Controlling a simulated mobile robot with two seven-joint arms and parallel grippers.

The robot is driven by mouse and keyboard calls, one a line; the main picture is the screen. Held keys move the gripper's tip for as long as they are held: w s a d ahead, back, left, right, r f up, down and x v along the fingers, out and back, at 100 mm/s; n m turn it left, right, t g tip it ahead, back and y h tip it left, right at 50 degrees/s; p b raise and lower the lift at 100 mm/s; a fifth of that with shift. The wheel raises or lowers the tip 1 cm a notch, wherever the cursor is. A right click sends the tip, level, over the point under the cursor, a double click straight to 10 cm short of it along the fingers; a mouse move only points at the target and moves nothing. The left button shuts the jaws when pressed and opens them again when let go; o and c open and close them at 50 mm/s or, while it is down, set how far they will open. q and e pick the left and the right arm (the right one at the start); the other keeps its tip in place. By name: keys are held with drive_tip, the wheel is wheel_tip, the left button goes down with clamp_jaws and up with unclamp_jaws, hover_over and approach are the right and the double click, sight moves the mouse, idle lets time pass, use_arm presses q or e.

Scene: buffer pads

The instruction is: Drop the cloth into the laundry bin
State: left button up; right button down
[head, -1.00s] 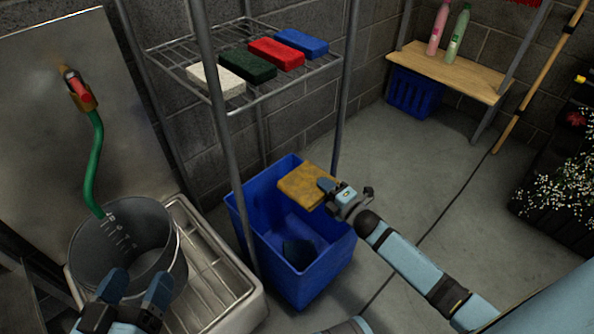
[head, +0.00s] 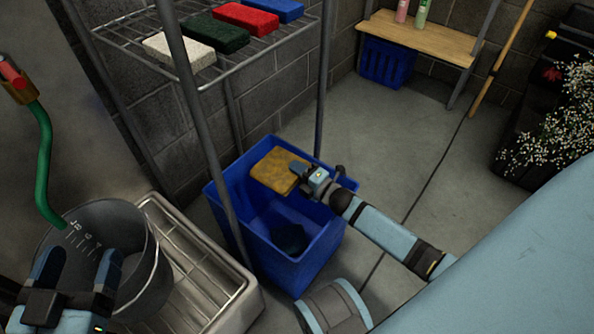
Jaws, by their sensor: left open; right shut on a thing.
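The cloth (head: 272,172) is a yellow-brown folded piece. It is over the back part of the open blue laundry bin (head: 275,262), and I cannot tell its exact height above it. My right gripper (head: 302,172) is shut on the cloth's right edge, its arm coming in from the lower right. A dark thing (head: 290,238) lies inside the bin. My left gripper (head: 76,268) is open and empty, in front of the grey bucket (head: 150,262) at the lower left.
A wire shelf (head: 125,38) with several coloured pads stands behind the bin, and its post (head: 222,190) passes in front of the bin's left side. The bucket stands in a sink (head: 240,285) with a rack. Open floor (head: 410,150) lies to the right.

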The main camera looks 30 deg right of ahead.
use_arm(q)
drive_tip(key=shift+w, duration=0.1)
use_arm(e)
drive_tip(key=shift+f, duration=0.1)
drive_tip(key=c, duration=0.8)
unclamp_jaws()
drive_tip(key=shift+c, duration=0.2)
drive_tip(key=shift+s, duration=0.2)
use_arm(q)
drive_tip(key=s+n+g+p, duration=0.1)
drive_tip(key=p, duration=0.1)
drive_tip(key=s+d+n+p, duration=0.1)
drive_tip(key=n+p, duration=0.1)
drive_tip(key=p, duration=0.1)
drive_tip(key=shift+s+d+f+g, duration=0.2)
drive_tip(key=shift+f+g, duration=0.15)
drive_tip(key=shift+g, duration=0.05)
use_arm(e)
drive_tip(key=v, duration=1.3)
drive_tip(key=shift+s+d, duration=0.15)
use_arm(q)
drive_tip(key=shift+r, duration=0.25)
